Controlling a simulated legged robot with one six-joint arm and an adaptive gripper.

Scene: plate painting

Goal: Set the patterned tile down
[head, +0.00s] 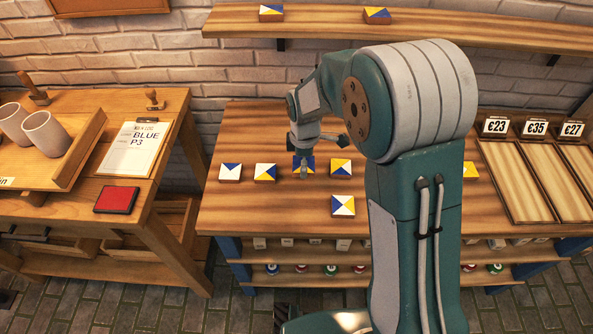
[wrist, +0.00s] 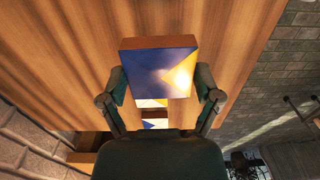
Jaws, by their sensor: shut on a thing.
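The patterned tile (wrist: 155,72) is a square block with a wooden side and a blue, yellow and pale face. My gripper (wrist: 161,80) is shut on it, one finger at each side, in the wrist view. In the head view my gripper (head: 304,168) points down over the middle of the wooden workbench (head: 250,210), and the held tile (head: 297,163) is partly hidden behind it. I cannot tell whether the tile touches the bench top. It is in line with other patterned tiles: two to its left (head: 265,172) and one to its right (head: 341,168).
Another tile (head: 343,206) lies nearer the front, and one (head: 470,171) lies right of my arm. Price-tagged trays (head: 525,180) stand at the right. The left table holds a clipboard (head: 135,145), a red pad (head: 116,199) and cups (head: 46,132). A wall shelf (head: 330,20) bears two tiles.

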